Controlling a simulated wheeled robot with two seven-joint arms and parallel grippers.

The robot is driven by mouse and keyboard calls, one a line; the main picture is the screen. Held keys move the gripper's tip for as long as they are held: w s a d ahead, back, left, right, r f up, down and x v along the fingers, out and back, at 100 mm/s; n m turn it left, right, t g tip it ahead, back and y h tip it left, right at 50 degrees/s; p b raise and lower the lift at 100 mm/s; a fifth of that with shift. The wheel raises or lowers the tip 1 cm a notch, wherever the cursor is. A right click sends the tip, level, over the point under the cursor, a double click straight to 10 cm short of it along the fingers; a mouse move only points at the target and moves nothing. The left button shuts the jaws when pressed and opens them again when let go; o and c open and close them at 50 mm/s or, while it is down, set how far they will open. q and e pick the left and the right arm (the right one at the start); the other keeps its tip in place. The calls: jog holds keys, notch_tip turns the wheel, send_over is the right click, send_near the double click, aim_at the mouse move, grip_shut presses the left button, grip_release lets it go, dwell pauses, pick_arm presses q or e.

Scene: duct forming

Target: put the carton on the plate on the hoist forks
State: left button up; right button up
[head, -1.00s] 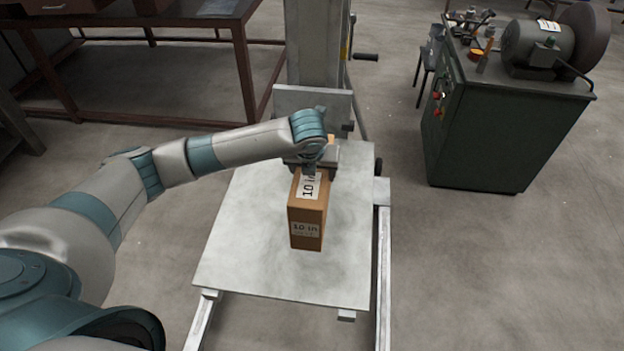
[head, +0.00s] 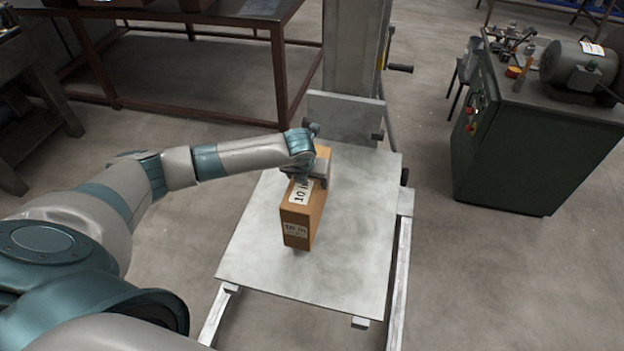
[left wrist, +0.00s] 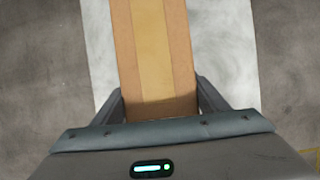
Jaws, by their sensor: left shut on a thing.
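The brown carton (head: 298,226) with white "10 in" labels is upright over the middle of the grey plate (head: 350,270) in the head view. I cannot tell whether its bottom touches the plate. My left gripper (head: 306,176) is shut on the carton from above. In the left wrist view the carton (left wrist: 153,50) runs between the two fingers (left wrist: 160,105), with the pale plate (left wrist: 225,50) behind it. The plate lies on the hoist forks (head: 398,265), which show at its edges. My right gripper is not in view.
The hoist mast (head: 352,50) stands behind the plate, with a crank handle (head: 400,68) at its side. A dark green cabinet (head: 535,150) with a grinder is at the right. A brown steel table (head: 200,70) is at the back left. Floor between hoist and cabinet is clear.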

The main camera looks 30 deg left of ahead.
aim_at(308, 197)
pick_arm(q)
jog(key=shift+w+r, duration=0.1)
notch_tip(308, 197, down, 4)
jog(key=shift+p, duration=0.75)
jog(key=o, duration=2.1)
jog(key=shift+s+r, duration=0.1)
jog(key=shift+s, duration=0.1)
jog(key=b+v, duration=0.2)
jog(key=v, duration=0.9)
jog(key=shift+s+r, duration=0.1)
jog(key=shift+r, duration=0.25)
